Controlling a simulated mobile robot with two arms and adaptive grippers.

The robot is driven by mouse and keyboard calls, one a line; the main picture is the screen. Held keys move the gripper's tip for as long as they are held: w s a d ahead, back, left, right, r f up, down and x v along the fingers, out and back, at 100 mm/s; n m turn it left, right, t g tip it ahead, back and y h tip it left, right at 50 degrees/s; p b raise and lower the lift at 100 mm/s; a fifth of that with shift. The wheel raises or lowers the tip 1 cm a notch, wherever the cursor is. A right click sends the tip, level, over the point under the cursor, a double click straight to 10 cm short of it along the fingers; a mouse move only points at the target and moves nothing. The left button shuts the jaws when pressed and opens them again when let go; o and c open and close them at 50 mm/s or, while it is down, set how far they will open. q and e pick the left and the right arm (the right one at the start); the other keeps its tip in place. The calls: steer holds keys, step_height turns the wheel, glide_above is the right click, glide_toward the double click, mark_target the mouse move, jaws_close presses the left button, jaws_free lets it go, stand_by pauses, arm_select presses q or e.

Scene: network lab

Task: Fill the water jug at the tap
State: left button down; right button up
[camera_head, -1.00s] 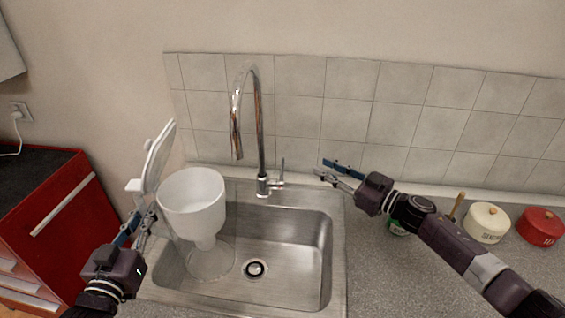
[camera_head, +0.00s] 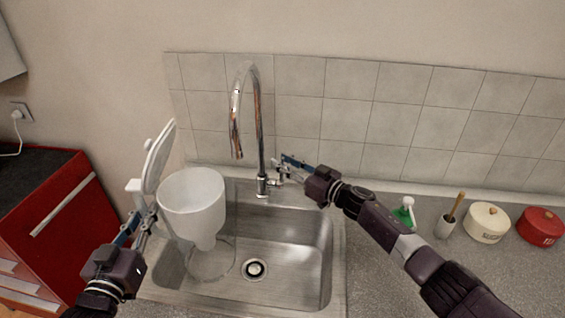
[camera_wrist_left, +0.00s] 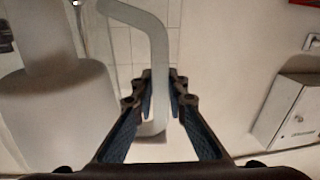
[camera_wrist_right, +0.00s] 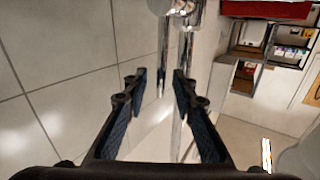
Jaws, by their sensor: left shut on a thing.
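The water jug (camera_head: 192,202) is a clear jug with a white funnel insert and its white lid (camera_head: 158,155) tipped up. It is over the left part of the sink. My left gripper (camera_head: 145,222) is shut on the jug's handle, which shows between the fingers in the left wrist view (camera_wrist_left: 158,80). The chrome tap (camera_head: 259,130) arches up behind the sink, its spout end just right of and behind the jug's opening. My right gripper (camera_head: 284,168) is open at the tap's lever; in the right wrist view the fingers (camera_wrist_right: 160,85) are apart with chrome between them.
The steel sink (camera_head: 300,285) has a drain in its floor. On the right counter stand a green bottle (camera_head: 405,211), a brush in a holder (camera_head: 446,226), a cream pot (camera_head: 487,223) and a red pot (camera_head: 540,227). A red cabinet (camera_head: 65,215) is at left.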

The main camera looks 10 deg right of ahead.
steer(key=shift+w+a, duration=0.2)
steer(key=shift+w, duration=0.05)
jaws_close()
stand_by(0.3)
